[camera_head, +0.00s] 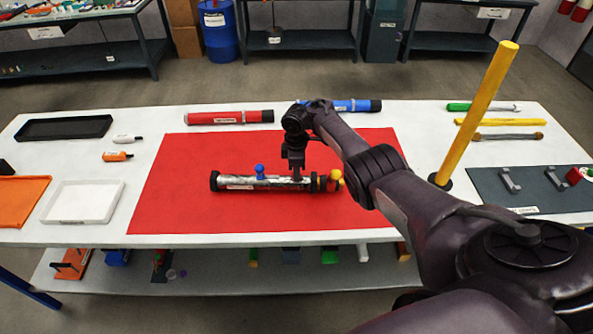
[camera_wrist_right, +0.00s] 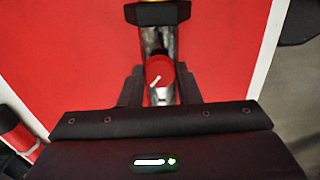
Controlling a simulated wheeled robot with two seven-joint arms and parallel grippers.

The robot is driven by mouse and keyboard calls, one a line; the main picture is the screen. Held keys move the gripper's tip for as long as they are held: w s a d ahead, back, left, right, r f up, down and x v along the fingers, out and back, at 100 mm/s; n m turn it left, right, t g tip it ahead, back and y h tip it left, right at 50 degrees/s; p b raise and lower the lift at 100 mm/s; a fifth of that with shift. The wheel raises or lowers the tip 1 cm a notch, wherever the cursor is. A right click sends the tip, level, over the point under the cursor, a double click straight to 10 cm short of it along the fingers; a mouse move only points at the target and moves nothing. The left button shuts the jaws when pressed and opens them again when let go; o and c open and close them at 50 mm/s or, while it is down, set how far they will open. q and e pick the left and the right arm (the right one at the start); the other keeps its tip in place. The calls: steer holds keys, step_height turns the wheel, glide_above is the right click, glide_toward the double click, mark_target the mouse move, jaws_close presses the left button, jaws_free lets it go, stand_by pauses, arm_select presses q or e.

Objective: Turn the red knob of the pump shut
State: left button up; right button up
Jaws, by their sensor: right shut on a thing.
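The pump (camera_head: 240,182) is a silver tube with black ends, lying left to right on the red mat (camera_head: 200,215). It has a blue knob (camera_head: 260,171) on top and a yellow part (camera_head: 336,174) near its right end. My right gripper (camera_head: 296,175) points down onto the tube right of the blue knob. In the right wrist view, the red knob (camera_wrist_right: 159,68) with a slanted white mark sits between the fingers, which are shut on it. The gripper hides the red knob in the head view. My left gripper is out of view.
A red tube (camera_head: 215,118) and a blue tube (camera_head: 350,105) lie behind the mat. A tall yellow rod (camera_head: 477,110) stands right of my right arm. A white tray (camera_head: 84,202) and a black tray (camera_head: 64,128) are at left. The mat around the pump is clear.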

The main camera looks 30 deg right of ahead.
steer(key=shift+n, duration=0.9)
steer(key=o, duration=1)
step_height(320, 180, up, 8)
steer(key=shift+f+p, duration=0.1)
steer(key=shift+p, duration=0.4)
